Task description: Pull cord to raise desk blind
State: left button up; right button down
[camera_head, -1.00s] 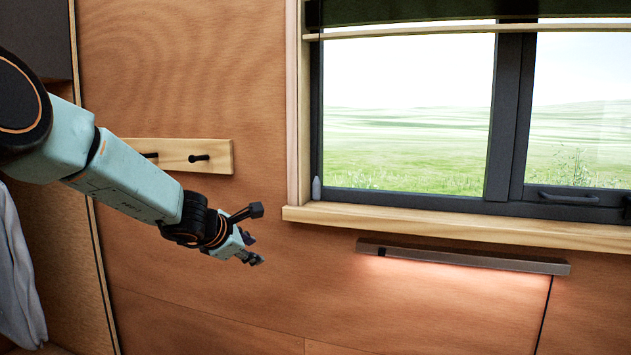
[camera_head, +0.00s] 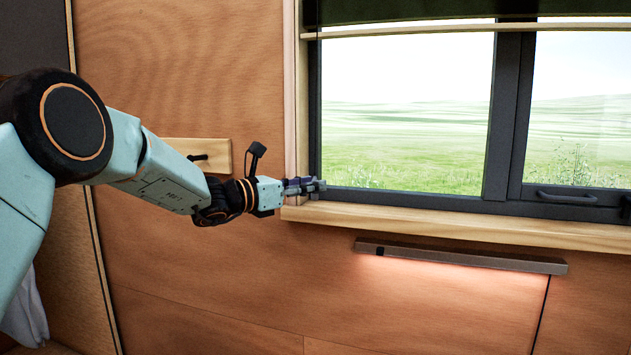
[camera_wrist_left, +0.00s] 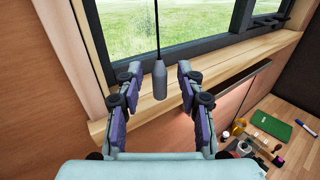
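The blind (camera_head: 420,10) is a dark panel at the top of the window, with a pale wooden bottom rail (camera_head: 450,31). In the left wrist view the cord (camera_wrist_left: 156,25) hangs in front of the window and ends in a grey pull weight (camera_wrist_left: 159,80). My left gripper (camera_head: 322,186) is at the left end of the sill. In the left wrist view its fingers (camera_wrist_left: 158,83) are open, with the weight hanging between the fingertips and a gap on each side. In the head view the gripper hides the weight. My right gripper is not in view.
The wooden sill (camera_head: 450,228) runs under the window, with a lit bar lamp (camera_head: 460,256) below it. A peg rail (camera_head: 215,150) is on the wall behind my arm. The wrist view shows a desk (camera_wrist_left: 262,150) with small items at lower right.

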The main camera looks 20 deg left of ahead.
pick_arm(q)
jog(key=shift+x, duration=0.95)
jog(key=shift+w, duration=0.1)
jog(key=shift+c, duration=0.3)
grip_shut()
